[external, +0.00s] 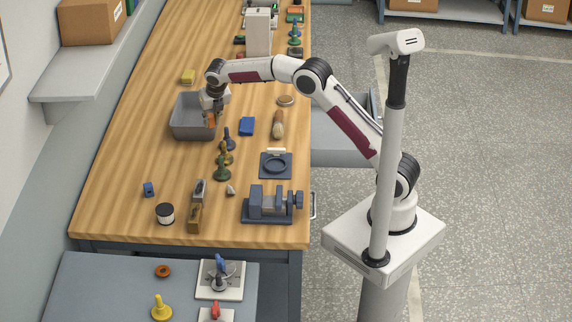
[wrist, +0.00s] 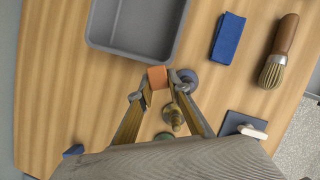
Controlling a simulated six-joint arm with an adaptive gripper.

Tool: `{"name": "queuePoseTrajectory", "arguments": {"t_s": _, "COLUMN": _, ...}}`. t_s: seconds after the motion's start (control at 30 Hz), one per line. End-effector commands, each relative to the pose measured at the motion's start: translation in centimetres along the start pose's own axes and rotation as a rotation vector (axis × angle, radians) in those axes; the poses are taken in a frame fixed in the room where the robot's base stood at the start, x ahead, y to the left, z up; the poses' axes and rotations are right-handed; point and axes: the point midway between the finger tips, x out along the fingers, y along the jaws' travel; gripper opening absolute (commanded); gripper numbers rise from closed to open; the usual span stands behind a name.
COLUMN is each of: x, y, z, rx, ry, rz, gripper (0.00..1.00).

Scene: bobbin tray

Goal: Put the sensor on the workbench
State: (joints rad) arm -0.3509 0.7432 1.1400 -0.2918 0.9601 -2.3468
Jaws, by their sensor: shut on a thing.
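My gripper (external: 211,117) is shut on a small orange block, the likely sensor (wrist: 158,77), held between its fingertips. In the external view the orange sensor (external: 210,121) shows at the front right corner of a grey tray (external: 186,134). In the wrist view it sits just outside the rim of the tray (wrist: 120,53), above the wood. Its exact height over the workbench (external: 115,200) is hard to tell. The fingers hide part of it. The visible tray floor looks empty.
Dark blue, brass and green spool-like pieces (external: 225,158) stand close by, partly behind my fingers in the wrist view. A blue block (external: 247,126), a brush (external: 278,125) and a vise (external: 270,204) lie to the right. Bare wood is free left of the tray.

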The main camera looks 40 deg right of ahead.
Motion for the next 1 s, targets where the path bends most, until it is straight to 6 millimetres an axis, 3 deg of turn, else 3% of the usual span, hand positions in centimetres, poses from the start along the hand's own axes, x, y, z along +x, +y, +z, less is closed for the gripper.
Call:
{"name": "queuePoseTrajectory", "arguments": {"t_s": 0.03, "x": -0.5, "y": 1.8, "z": -0.5, "rx": -0.051, "ry": -0.001, "rz": 0.022, "gripper": 0.0}}
{"name": "queuePoseTrajectory", "arguments": {"t_s": 0.2, "x": -2.0, "y": 6.8, "z": -2.5, "rx": -0.218, "ry": -0.001, "rz": 0.093, "gripper": 0.0}}
{"name": "queuePoseTrajectory", "arguments": {"t_s": 0.5, "x": -4.5, "y": 14.5, "z": -6.5, "rx": -0.496, "ry": -0.005, "rz": 0.211, "gripper": 0.0}}
{"name": "queuePoseTrajectory", "arguments": {"t_s": 0.7, "x": -5.0, "y": 16.9, "z": -8.5, "rx": -0.61, "ry": -0.001, "rz": 0.255, "gripper": 0.0}}
{"name": "queuePoseTrajectory", "arguments": {"t_s": 1.0, "x": -5.1, "y": 17.7, "z": -9.2, "rx": -0.653, "ry": 0.001, "rz": 0.271, "gripper": 0.0}}
